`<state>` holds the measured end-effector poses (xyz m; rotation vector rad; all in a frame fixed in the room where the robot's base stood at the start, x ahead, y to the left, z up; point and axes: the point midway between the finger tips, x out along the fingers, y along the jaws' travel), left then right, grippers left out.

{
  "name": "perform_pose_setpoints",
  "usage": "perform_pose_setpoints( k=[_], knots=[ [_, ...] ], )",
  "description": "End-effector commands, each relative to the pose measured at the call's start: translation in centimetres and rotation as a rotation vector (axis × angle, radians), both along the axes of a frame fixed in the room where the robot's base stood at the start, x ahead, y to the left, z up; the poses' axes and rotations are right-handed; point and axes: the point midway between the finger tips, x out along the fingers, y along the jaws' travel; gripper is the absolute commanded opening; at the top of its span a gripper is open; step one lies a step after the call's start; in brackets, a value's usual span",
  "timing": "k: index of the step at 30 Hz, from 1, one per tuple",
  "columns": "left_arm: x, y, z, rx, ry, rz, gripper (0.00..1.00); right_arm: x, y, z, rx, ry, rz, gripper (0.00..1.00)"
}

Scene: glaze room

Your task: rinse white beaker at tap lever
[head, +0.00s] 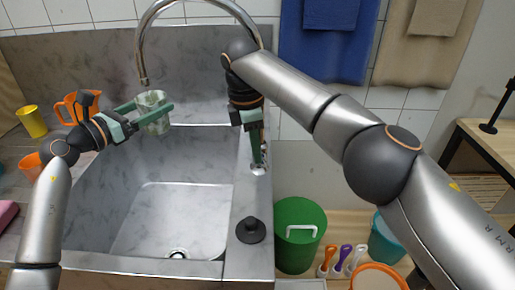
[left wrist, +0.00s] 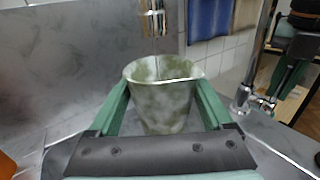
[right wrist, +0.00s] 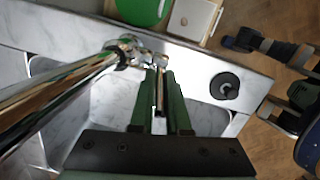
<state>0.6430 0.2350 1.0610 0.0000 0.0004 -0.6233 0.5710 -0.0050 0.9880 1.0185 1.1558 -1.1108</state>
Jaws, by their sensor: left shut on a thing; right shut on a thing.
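The white beaker (head: 152,104), mottled grey-green, is upright in my left gripper (head: 153,115), just under the end of the tap spout (head: 143,78). In the left wrist view the beaker (left wrist: 162,98) sits between both green fingers, its open mouth up, with the spout (left wrist: 154,18) above and behind its rim. My right gripper (head: 257,152) is at the tap base on the sink's right rim. In the right wrist view its fingers (right wrist: 161,95) are shut on the thin metal tap lever (right wrist: 160,92).
The steel sink basin (head: 170,215) lies below, with a black knob (head: 250,230) on its right rim. An orange jug (head: 68,108), yellow cup (head: 32,121) and orange cup (head: 30,165) stand left. A green bucket (head: 299,250) and brushes (head: 343,259) are lower right.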

Motion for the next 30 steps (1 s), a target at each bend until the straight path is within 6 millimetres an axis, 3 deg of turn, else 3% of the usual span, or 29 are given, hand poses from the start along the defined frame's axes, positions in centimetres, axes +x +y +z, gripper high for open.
perform_pose_setpoints(
  k=[7, 8, 15, 30],
  knots=[
    [0.0, 0.0, 0.07, -0.001, -0.001, 0.0, 0.28, 0.09, 0.02, 0.22, 0.002, -0.006, 0.001, 0.0],
    [0.0, 0.0, 0.07, -0.001, -0.001, 0.0, 0.28, 0.09, 0.02, 0.22, 0.002, -0.006, 0.001, 0.18],
    [0.0, 0.0, 0.06, -0.001, -0.001, 0.0, 0.28, 0.04, 0.0, 0.11, 0.001, -0.002, 0.0, 0.44],
    [0.0, 0.0, 0.05, -0.001, -0.001, 0.0, 0.28, 0.04, -0.07, 0.05, 0.005, -0.001, 0.0, 0.44]
  ],
)
